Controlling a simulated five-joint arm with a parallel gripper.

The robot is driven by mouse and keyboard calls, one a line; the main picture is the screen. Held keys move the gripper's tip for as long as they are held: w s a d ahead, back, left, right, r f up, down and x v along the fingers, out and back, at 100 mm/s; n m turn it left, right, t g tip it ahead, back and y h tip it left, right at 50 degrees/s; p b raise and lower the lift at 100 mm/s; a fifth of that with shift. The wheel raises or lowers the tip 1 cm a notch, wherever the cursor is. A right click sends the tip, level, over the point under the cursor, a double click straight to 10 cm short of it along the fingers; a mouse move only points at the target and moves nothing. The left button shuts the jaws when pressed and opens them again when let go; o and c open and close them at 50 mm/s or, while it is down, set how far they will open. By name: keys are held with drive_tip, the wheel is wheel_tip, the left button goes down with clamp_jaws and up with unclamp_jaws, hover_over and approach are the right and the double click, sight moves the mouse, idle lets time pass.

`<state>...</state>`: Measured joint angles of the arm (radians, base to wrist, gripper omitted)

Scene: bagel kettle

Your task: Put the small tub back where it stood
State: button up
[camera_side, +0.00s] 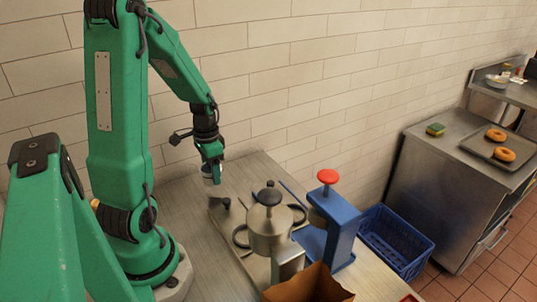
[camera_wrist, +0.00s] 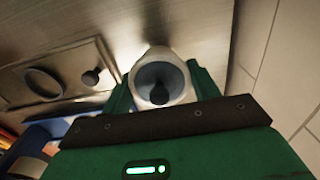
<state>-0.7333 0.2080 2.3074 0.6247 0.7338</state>
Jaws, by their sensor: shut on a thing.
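The small tub is a pale, round cup with a grey inside and a dark shape in it. It shows in the wrist view (camera_wrist: 146,72) between the two green fingers of my gripper (camera_wrist: 162,90), which is shut on it. In the side view the tub (camera_side: 207,172) is partly hidden by my gripper (camera_side: 212,163), near the wall-side end of the worktop. I cannot tell whether its base touches the surface.
A metal pot (camera_side: 268,232) with a black-knobbed lid stands to the right, beside a blue stand (camera_side: 335,235) with a red knob. A small black knob (camera_side: 225,203) is close to the tub. A blue crate (camera_side: 395,240) and a steel counter (camera_side: 460,170) lie further right.

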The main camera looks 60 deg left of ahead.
drive_tip(key=shift+f, duration=1.9)
drive_tip(key=shift+f, duration=0.15)
drive_tip(key=o, duration=1)
drive_tip(key=shift+r, duration=6.15)
drive_tip(key=shift+d, duration=0.1)
